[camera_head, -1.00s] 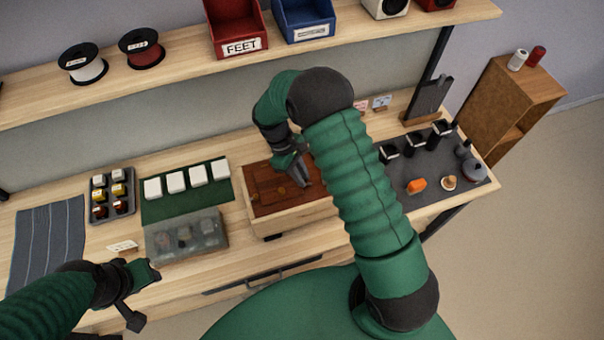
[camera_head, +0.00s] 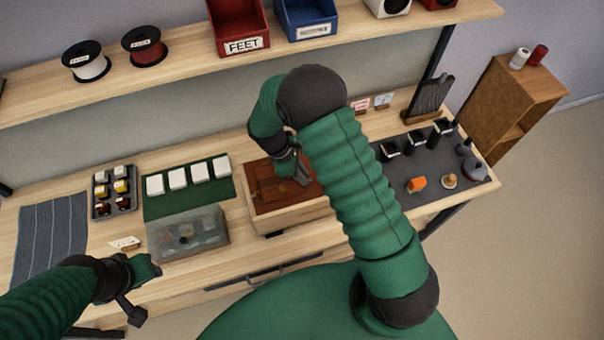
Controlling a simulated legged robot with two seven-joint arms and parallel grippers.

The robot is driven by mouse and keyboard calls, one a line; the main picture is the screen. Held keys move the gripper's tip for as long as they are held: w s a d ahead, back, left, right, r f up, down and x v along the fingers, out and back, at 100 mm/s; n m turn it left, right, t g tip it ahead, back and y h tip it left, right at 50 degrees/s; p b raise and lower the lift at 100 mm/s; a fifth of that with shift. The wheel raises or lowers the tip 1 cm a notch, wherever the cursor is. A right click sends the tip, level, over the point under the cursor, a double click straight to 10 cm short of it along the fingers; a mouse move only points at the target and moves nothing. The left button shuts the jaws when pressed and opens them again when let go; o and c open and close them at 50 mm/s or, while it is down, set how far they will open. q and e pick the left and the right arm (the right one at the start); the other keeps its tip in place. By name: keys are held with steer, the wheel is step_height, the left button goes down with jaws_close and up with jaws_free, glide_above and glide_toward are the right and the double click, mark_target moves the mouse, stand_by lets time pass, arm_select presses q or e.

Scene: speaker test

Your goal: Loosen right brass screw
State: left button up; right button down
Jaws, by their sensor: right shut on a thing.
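A wooden box with a reddish-brown top panel (camera_head: 262,193) and pale sides stands on the workbench. A small brass-coloured spot (camera_head: 282,188), which looks like a screw, shows on the panel, left of my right gripper. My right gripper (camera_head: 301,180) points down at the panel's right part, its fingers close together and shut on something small. The right brass screw cannot be made out; the fingers and my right arm cover that area. My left gripper (camera_head: 146,291) is open and empty in front of the bench's left part, well away from the box.
A clear-lidded case (camera_head: 188,234) lies left of the box, with a green mat (camera_head: 190,205) holding white blocks behind it. A grey mat (camera_head: 420,170) with black cups and an orange item is on the right. A shelf (camera_head: 180,75) overhangs the back.

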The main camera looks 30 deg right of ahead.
steer(key=shift+w+r, duration=0.1)
steer(key=shift+w, duration=0.05)
steer(key=c, duration=1.4)
jaws_free()
steer(key=b+v, duration=0.3)
steer(key=v, duration=1.3)
steer(key=shift+r, duration=0.3)
steer(key=shift+w, duration=0.1)
steer(key=s+a+f+m+t+y+b, duration=0.1)
steer(key=s+f+m+t+y+b, duration=0.2)
steer(key=s+f+m, duration=0.7)
steer(key=s+m+t+b, duration=0.1)
steer(key=s+t+b, duration=0.1)
steer(key=s, duration=0.2)
steer(key=shift+y, duration=0.4)
